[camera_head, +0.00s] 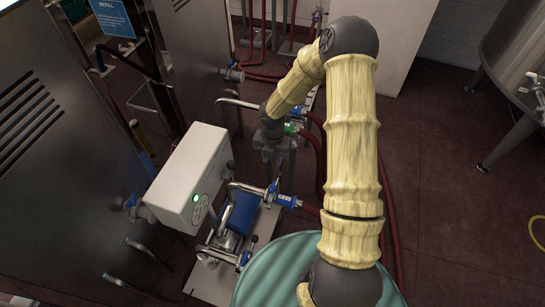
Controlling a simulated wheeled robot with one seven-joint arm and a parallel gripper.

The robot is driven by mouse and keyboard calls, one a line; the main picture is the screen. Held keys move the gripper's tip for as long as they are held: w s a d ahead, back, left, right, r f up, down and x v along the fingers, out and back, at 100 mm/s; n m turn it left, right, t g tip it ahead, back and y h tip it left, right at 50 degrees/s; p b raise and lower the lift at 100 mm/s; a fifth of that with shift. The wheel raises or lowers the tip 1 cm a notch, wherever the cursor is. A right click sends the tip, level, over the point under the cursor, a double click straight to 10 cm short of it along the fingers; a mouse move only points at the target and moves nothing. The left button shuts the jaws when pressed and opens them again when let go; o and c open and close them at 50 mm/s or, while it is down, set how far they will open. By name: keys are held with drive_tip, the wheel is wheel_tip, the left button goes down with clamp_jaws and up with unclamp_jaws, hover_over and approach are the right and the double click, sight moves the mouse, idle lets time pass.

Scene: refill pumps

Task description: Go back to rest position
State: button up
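My arm, in a pale yellow ribbed cover with dark grey joints, rises from the bottom, bends at the top and reaches down to the left. My gripper (277,148) is the dark grey end near the middle of the view. It is close to a green-collared hose fitting (292,128); I cannot tell whether they touch. The fingers are small and dark, so whether they are open or shut does not show. The pump (238,212), with a blue body, steel pipes and a white box (190,175) with a green light, stands below and left of it.
A blue-collared hose fitting (288,200) joins a red hose by the pump. Steel cabinets (60,150) stand at the left. A round teal surface (275,272) is at the bottom. A steel tank (515,75) stands at the far right. The dark red floor (450,190) between is mostly clear.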

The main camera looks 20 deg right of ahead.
idle(0.3)
drive_tip(key=s+r+m+t, duration=0.1)
drive_tip(key=s+r+m, duration=0.7)
drive_tip(key=m, duration=0.6)
drive_tip(key=s+r+m+t, duration=0.1)
drive_tip(key=s+r+m, duration=0.7)
drive_tip(key=r+m, duration=0.4)
drive_tip(key=m, duration=0.3)
drive_tip(key=shift+r, duration=0.4)
drive_tip(key=shift+s+d, duration=0.1)
drive_tip(key=shift+o, duration=0.4)
